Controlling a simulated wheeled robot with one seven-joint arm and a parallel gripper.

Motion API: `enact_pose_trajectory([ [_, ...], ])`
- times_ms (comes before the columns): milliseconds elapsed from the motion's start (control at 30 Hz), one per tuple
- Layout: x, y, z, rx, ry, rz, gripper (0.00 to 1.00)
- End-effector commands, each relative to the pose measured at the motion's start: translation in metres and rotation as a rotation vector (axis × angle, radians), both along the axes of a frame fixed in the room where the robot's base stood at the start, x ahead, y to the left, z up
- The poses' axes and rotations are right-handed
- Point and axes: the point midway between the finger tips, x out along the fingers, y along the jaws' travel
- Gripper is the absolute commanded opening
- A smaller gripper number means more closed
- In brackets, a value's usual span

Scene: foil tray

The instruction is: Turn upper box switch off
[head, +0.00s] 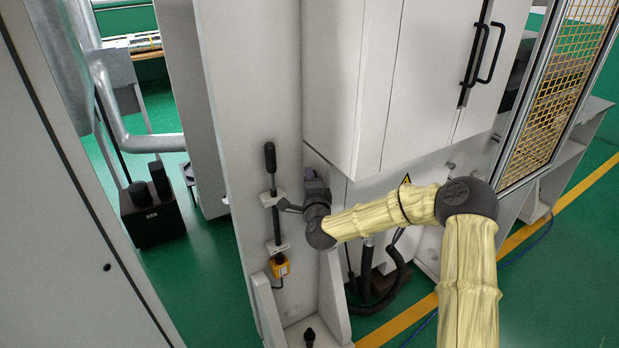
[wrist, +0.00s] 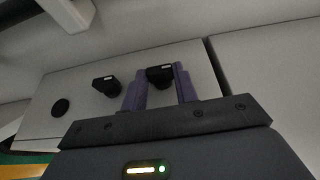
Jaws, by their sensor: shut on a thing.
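In the wrist view, a pale box (wrist: 75,82) carries two black switch knobs and a round black button (wrist: 60,107). One switch knob (wrist: 160,76) sits between the two purple fingers of my gripper (wrist: 161,84), which is shut on it. The other switch knob (wrist: 105,86) stands just left of the fingers, clear of them. I cannot tell from this tilted view which switch is the upper one. In the head view my gripper (head: 313,178) is against the machine by the inner corner of the column, and it hides the switches there.
A black-handled lever (head: 271,158) on the grey column (head: 255,80) stands close left of my gripper, with a yellow box (head: 280,267) below. A cabinet (head: 350,80) overhangs from above. Black hoses (head: 375,285) hang below my arm. A mesh guard (head: 555,95) stands right.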

Motion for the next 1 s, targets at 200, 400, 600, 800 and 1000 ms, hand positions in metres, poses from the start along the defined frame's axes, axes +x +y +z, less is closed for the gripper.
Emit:
enact_pose_trajectory([
  [200, 0.0, 0.0, -0.001, -0.001, 0.001, 0.001, 0.33],
  [400, 0.0, 0.0, -0.001, 0.0, 0.0, 0.001, 0.51],
  [600, -0.001, 0.0, -0.001, 0.0, -0.001, 0.0, 0.51],
  [800, -0.013, -0.002, -0.001, 0.0, -0.001, 0.002, 0.51],
  [1000, -0.042, -0.008, -0.001, -0.002, 0.0, 0.002, 0.51],
])
